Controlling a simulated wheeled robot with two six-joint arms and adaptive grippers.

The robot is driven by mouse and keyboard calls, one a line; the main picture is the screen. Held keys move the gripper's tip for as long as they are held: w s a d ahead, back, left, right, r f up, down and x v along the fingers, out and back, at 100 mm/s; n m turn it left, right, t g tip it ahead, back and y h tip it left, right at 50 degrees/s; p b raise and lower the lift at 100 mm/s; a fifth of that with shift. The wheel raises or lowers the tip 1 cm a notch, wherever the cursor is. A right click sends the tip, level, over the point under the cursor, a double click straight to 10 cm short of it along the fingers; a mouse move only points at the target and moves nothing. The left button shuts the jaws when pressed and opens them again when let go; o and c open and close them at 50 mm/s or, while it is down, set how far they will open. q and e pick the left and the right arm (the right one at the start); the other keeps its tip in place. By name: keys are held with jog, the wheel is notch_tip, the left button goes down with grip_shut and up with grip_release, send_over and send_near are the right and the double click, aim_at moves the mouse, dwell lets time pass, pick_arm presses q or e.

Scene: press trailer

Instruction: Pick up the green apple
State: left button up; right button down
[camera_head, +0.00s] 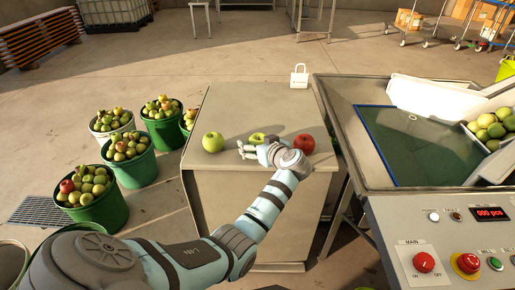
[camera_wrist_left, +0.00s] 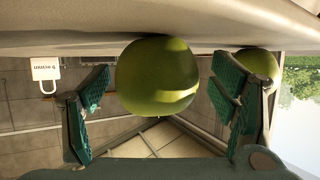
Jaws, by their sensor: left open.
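A yellow-green apple (camera_head: 258,137) sits in the middle of the cabinet top, partly hidden behind my left gripper. A brighter green apple (camera_head: 213,142) sits to its left, and a red apple (camera_head: 304,144) to its right. My left gripper (camera_head: 246,150) is open just in front of the middle apple. In the left wrist view, which is upside down, a green apple (camera_wrist_left: 157,77) shows between the spread fingers, with no clear contact. Another green apple (camera_wrist_left: 259,64) shows farther back, partly behind one finger. My right gripper is in neither view.
A metal machine (camera_head: 375,205) with a control panel stands close on the right. Green buckets of apples (camera_head: 127,160) stand on the left.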

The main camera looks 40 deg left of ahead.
aim_at(258, 137)
pick_arm(q)
jog(key=shift+w+a+f, duration=0.1)
jog(key=shift+w, duration=0.15)
jog(key=shift+s, duration=0.15)
jog(key=c, duration=1.3)
notch_tip(258, 137, up, 20)
jog(key=p, duration=0.4)
jog(key=shift+p, duration=0.4)
